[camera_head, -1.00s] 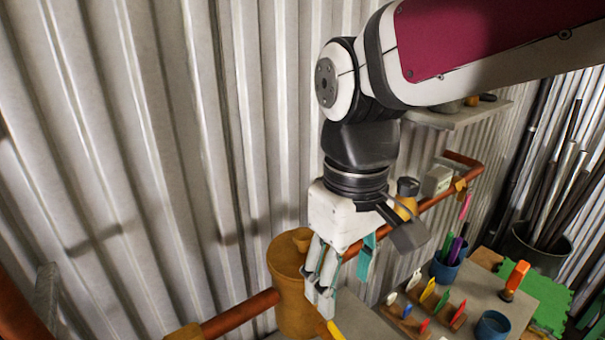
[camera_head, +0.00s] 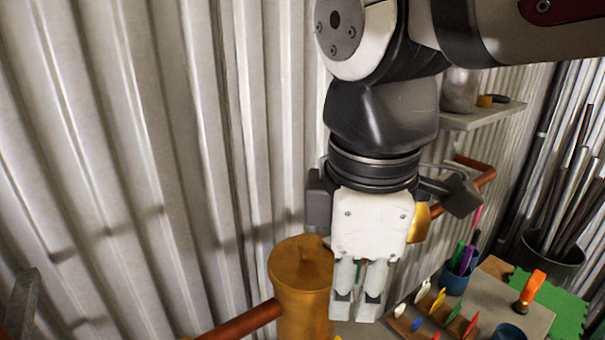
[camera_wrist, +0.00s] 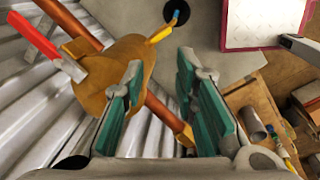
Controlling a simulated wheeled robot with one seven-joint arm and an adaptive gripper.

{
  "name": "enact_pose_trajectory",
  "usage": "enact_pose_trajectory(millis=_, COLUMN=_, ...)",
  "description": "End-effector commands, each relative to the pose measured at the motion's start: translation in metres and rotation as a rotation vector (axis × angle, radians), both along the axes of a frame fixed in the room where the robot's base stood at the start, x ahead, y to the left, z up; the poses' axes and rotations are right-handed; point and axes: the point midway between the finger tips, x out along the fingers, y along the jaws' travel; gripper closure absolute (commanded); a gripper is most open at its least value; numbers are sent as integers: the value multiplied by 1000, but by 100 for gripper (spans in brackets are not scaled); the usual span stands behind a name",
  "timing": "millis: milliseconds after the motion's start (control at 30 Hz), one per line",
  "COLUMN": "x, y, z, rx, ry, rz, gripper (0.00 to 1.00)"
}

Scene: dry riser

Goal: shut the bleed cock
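A brass-coloured cylindrical valve body (camera_head: 302,300) sits on the copper pipe by the corrugated wall. It also shows in the wrist view (camera_wrist: 92,90). A small yellow lever (camera_wrist: 160,34), apparently the bleed cock's handle, sticks out from its side in the wrist view. My gripper (camera_head: 358,303) points down just right of the valve body. In the wrist view its teal-padded fingers (camera_wrist: 160,75) are apart with nothing held; the yellow lever appears beyond the fingertips. I see no contact with it.
A red lever (camera_wrist: 46,44) stands at the left in the wrist view. The copper pipe (camera_head: 243,322) runs along the wall. To the right are a blue cup of pens (camera_head: 456,275), a rack of coloured tags (camera_head: 436,322) and a green mat (camera_head: 560,296).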

Motion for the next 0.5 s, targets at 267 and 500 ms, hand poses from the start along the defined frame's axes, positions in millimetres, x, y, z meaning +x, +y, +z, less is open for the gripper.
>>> enact_pose_trajectory(millis=267, x=-17, y=-3, z=3, rx=-105, ry=-108, rz=793, gripper=73)
enact_pose_trajectory(millis=500, x=-30, y=-15, z=2, rx=-232, ry=-203, rz=1457, gripper=73)
